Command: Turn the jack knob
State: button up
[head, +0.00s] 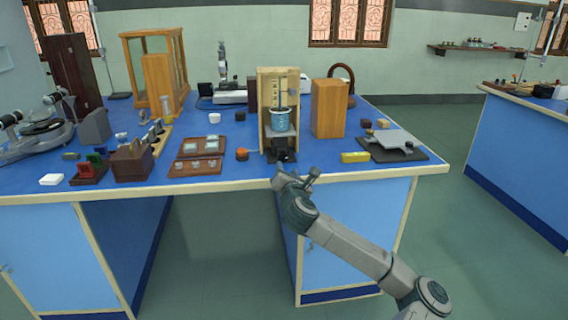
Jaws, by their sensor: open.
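A small dark stand that looks like the jack (284,144) is at the front of an open wooden case (264,110) in the middle of the blue bench. A blue beaker (281,119) stands above it inside the case. The jack's knob is too small and dark to make out clearly at its front. My gripper (296,176) is open and empty at the bench's front edge, just in front of and below the jack. It appears apart from the jack.
Brown trays (196,168) and a small orange-topped item (242,154) are to the left. The floor right of the bench is clear.

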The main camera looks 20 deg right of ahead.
aim_at(283, 158)
jog(key=x, duration=0.6)
jog(key=shift+w, duration=0.3)
jog(key=c, duration=0.7)
